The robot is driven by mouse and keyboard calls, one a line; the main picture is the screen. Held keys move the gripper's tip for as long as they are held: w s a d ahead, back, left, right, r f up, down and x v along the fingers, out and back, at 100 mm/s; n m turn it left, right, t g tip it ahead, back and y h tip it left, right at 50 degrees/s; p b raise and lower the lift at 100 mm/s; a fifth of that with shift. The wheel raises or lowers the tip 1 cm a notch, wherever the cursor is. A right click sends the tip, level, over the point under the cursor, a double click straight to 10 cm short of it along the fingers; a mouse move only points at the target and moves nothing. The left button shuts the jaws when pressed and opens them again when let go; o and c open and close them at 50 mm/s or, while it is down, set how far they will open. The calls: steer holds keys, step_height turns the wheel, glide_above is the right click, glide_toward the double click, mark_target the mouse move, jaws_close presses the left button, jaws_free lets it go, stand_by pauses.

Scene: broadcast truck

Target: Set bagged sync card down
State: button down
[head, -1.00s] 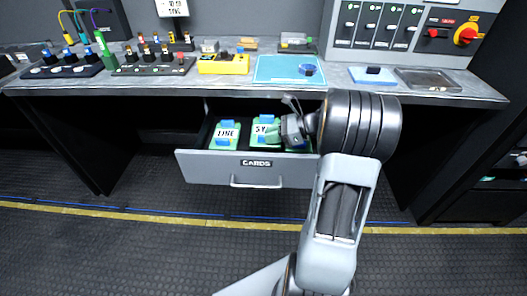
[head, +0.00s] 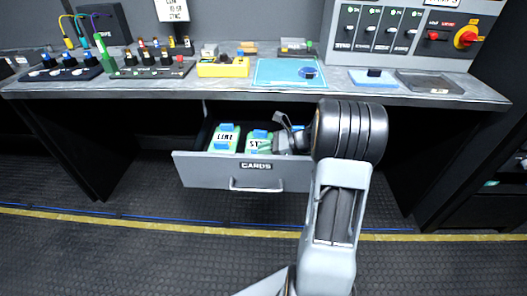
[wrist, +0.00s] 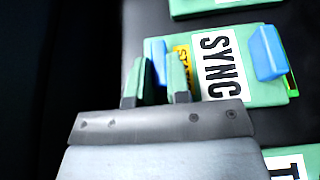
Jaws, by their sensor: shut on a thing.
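The sync card (head: 258,143) is green with a white SYNC label and blue tabs; a yellow sticker shows beside its label in the wrist view (wrist: 215,65). It is in the open grey drawer (head: 200,170) marked CARDS, to the right of the LINE card. My gripper (wrist: 157,85) is shut on the card's blue tab at one end, with a finger on either side. In the head view my gripper (head: 285,137) is at the card's right side, low at the drawer opening. Whether the card touches the drawer floor is hidden.
The LINE card (head: 225,138) lies left in the drawer. Another card is partly hidden behind my arm. Green cards flank the sync card in the wrist view (wrist: 290,165). The bench top (head: 330,84) overhangs the drawer and carries a blue mat (head: 275,75) and equipment.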

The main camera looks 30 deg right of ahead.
steer(key=shift+f, duration=0.15)
steer(key=c, duration=1.1)
jaws_free()
steer(key=shift+s+d+r, duration=0.1)
steer(key=shift+d+r, duration=0.15)
steer(key=shift+r, duration=0.1)
steer(key=p+v, duration=0.3)
steer(key=v, duration=0.8)
steer(key=shift+s+d, duration=0.1)
steer(key=shift+d, duration=0.1)
steer(key=shift+r, duration=0.1)
